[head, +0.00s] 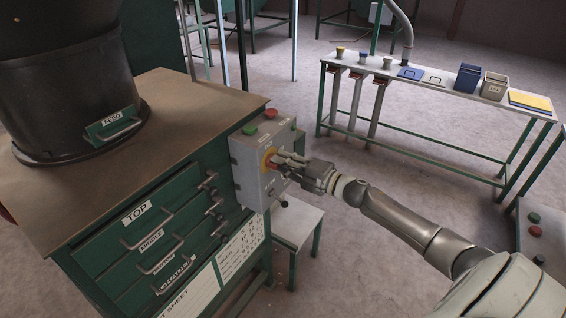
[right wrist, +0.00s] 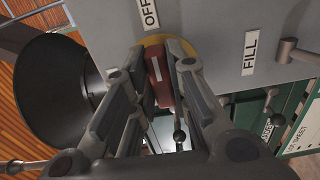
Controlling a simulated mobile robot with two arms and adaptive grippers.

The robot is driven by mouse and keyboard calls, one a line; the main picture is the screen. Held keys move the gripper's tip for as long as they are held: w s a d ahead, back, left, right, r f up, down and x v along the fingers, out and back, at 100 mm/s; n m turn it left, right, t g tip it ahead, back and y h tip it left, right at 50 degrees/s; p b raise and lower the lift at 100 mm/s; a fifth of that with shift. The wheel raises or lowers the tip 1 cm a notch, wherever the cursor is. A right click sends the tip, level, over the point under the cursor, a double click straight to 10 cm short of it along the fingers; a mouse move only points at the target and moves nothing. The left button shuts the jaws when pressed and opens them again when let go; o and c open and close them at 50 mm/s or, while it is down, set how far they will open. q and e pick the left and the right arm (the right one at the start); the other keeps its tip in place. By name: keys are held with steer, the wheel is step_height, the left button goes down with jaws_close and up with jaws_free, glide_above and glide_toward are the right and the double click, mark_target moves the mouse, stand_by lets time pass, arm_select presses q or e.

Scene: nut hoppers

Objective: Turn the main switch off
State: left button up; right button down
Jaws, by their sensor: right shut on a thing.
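The main switch is a red handle (right wrist: 160,85) with a white mark, on a yellow round plate (right wrist: 153,39). It sits on the grey control box (head: 245,168) at the cabinet's right end; its yellow plate also shows in the head view (head: 265,160). My right gripper (head: 284,164) is at the front of the box. In the right wrist view its two fingers (right wrist: 158,82) are shut on the red handle, one on each side. An OFF label (right wrist: 148,13) is near the plate. The fingers hide part of the switch. My left gripper is not in view.
A green button (head: 249,129) and a red button (head: 271,113) top the box. A lever (head: 281,201) projects below the switch. The drawer cabinet (head: 95,262) carries a black hopper (head: 60,90). A small stool (head: 296,222) stands below; a long bench (head: 440,92) is behind.

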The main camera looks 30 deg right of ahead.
steer(key=c, duration=1.4)
jaws_free()
steer(key=shift+d, duration=0.1)
steer(key=v, duration=1.2)
